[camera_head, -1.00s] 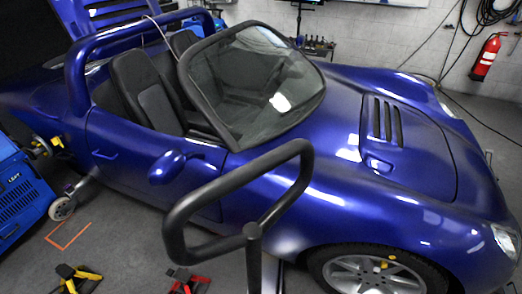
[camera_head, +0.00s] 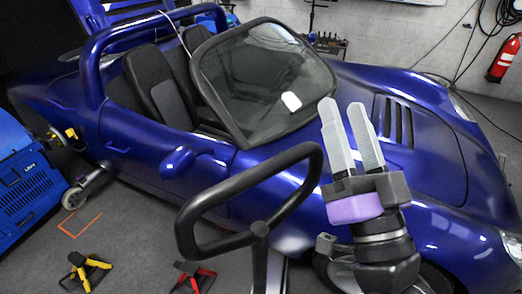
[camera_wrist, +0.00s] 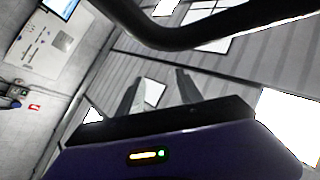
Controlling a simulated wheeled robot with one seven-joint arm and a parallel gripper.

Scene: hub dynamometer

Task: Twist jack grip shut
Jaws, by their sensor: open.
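The jack grip is a black looped handle (camera_head: 190,212) on an upright post, standing in front of the blue car in the head view. Its black bar also crosses the top of the wrist view (camera_wrist: 215,32). My gripper (camera_head: 348,118) is right of the loop, apart from it, with its two pale fingers pointing up. A gap shows between the fingers and they hold nothing. In the wrist view the fingertips (camera_wrist: 158,82) point toward the ceiling, below the bar.
The blue sports car (camera_head: 290,170) fills the space behind the handle. A yellow-and-black stand (camera_head: 84,270) and a red-and-black stand (camera_head: 192,277) are on the floor at lower left. A blue machine (camera_head: 28,205) is at far left. A fire extinguisher (camera_head: 503,60) hangs on the wall.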

